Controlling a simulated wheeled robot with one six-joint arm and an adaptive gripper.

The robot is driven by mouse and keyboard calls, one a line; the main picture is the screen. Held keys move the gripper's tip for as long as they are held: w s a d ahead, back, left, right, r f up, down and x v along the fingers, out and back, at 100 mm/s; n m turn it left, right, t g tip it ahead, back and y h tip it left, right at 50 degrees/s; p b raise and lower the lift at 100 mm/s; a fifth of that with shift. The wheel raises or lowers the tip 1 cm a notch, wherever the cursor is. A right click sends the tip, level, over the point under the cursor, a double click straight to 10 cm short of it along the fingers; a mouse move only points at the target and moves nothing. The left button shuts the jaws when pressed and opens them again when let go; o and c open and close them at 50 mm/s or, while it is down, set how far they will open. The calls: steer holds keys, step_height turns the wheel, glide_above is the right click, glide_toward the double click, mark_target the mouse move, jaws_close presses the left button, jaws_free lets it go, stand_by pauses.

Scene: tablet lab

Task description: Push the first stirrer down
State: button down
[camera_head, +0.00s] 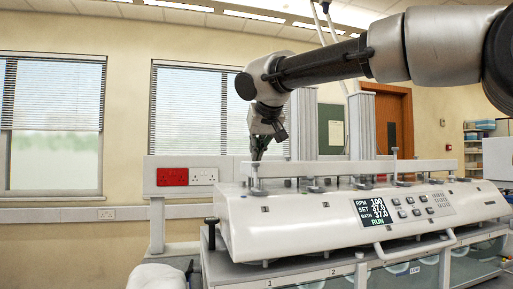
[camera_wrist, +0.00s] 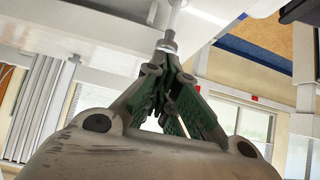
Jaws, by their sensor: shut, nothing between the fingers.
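The first stirrer (camera_head: 256,181) is the leftmost on the white tablet tester (camera_head: 290,225), above the label 1. Its slim upright shaft stands above the tester's top. My gripper (camera_head: 258,158) points down right over it in the head view, fingers shut, with the tips at or just above its top. In the wrist view my gripper (camera_wrist: 166,62) shows closed green-and-grey fingers, their tips close to the metal end of a pale shaft (camera_wrist: 174,22). I cannot tell whether they touch.
Other stirrers (camera_head: 315,185) stand in a row to the right, in front of a long white bar and two upright columns (camera_head: 304,125). The display (camera_head: 374,211) reads RPM 100 and RUN. A panel of red and white sockets (camera_head: 172,177) is on the left.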

mark_target(256, 169)
steer(key=shift+f, duration=0.1)
step_height(256, 169, down, 5)
steer(key=shift+f, duration=0.1)
stand_by(0.3)
